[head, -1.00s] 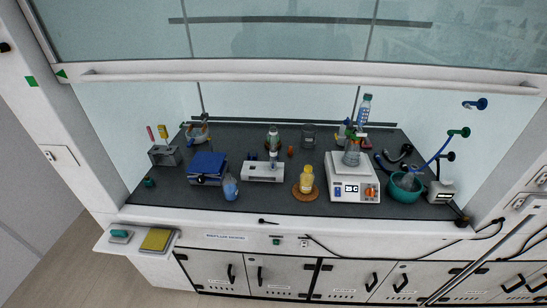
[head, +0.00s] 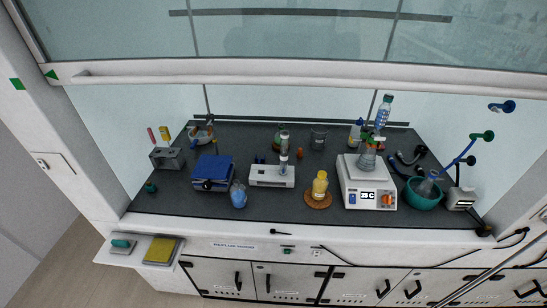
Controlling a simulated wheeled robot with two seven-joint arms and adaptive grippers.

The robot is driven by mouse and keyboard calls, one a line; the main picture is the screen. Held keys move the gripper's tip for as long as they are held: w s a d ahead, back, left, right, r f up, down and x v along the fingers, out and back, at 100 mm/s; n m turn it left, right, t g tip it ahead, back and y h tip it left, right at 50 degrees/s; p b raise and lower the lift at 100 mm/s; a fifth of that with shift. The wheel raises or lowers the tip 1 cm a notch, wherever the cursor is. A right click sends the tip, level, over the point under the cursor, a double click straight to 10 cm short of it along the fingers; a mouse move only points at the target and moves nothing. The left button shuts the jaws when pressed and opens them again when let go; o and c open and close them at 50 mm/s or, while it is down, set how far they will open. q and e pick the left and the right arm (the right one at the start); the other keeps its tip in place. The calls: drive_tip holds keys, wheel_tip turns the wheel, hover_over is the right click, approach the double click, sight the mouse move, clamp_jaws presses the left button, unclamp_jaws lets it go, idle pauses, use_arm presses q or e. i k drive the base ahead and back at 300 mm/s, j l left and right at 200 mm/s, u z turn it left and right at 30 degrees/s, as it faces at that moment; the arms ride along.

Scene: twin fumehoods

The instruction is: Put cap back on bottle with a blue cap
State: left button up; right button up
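Neither of my grippers shows in the head view. A small white bottle with a blue top (head: 356,129) stands at the back right of the dark worktop, partly hidden. Two tiny dark blue pieces (head: 260,159) sit behind the white device (head: 271,177); they are too small to tell if they are caps. A bottle of blue liquid (head: 238,195) stands near the front, and its top is unclear. A yellow bottle (head: 320,186) stands on a round brown cork mat (head: 318,203). I cannot tell for certain which bottle the blue cap belongs to.
A teal bowl (head: 423,200) stands right. A blue box-like device (head: 213,173) and a grey rack (head: 166,157) stand left. The raised glass sash (head: 290,72) crosses above.

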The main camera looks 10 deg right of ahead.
sight(238, 190)
drive_tip(key=i+j+u, duration=0.3)
drive_tip(key=i+u, duration=0.3)
drive_tip(key=i, duration=0.25)
